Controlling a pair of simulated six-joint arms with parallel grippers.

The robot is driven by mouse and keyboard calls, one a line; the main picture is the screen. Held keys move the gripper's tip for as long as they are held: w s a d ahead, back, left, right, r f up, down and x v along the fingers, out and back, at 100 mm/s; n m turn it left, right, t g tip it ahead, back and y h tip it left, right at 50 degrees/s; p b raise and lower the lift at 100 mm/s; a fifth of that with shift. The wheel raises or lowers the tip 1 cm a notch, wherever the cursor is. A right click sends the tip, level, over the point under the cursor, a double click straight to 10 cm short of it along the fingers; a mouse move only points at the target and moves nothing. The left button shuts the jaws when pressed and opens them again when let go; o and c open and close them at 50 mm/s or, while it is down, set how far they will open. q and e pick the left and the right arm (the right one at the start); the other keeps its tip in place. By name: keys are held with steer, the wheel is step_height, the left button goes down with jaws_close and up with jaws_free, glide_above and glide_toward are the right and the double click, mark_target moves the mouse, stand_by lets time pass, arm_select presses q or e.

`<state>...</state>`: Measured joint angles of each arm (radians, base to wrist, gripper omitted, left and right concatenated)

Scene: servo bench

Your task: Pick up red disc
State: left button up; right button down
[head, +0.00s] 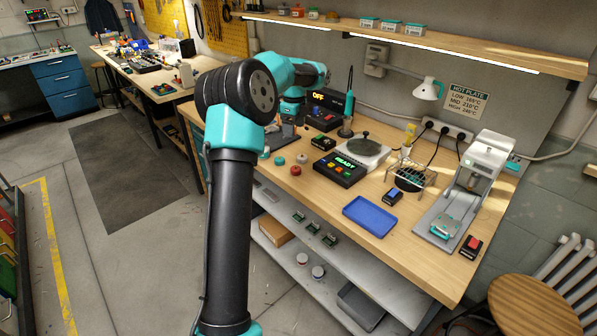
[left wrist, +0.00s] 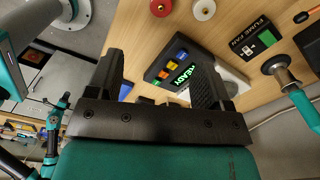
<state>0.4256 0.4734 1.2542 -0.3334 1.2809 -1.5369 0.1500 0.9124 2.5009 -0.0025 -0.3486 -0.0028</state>
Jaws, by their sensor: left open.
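The red disc (head: 296,171) lies flat on the wooden bench near its front left edge, left of the black READY box. It also shows at the top edge of the left wrist view (left wrist: 160,8), beside a white disc (left wrist: 204,9). In the head view the pale disc (head: 302,158) is just behind the red one, and a teal disc (head: 279,160) is to its left. My left gripper (left wrist: 162,65) is open with nothing between its fingers. In the left wrist view the red disc lies beyond the fingertips, apart from them.
The READY box (head: 339,168) stands right of the discs, with the hot plate (head: 362,152) behind it. A blue tray (head: 369,216) lies near the front edge. A fume fan box (head: 323,143) is behind the discs. A press-like stand (head: 478,180) is at the right.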

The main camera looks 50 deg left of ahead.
arm_select(q)
glide_above(296, 167)
steer(key=f, duration=1.1)
steer(key=shift+s+a+f, duration=0.1)
steer(key=shift+a+f, duration=0.15)
steer(key=shift+f, duration=0.4)
steer(key=shift+d+f, duration=0.1)
steer(key=shift+f, duration=2.5)
steer(key=shift+w, duration=0.2)
steer(key=c, duration=1)
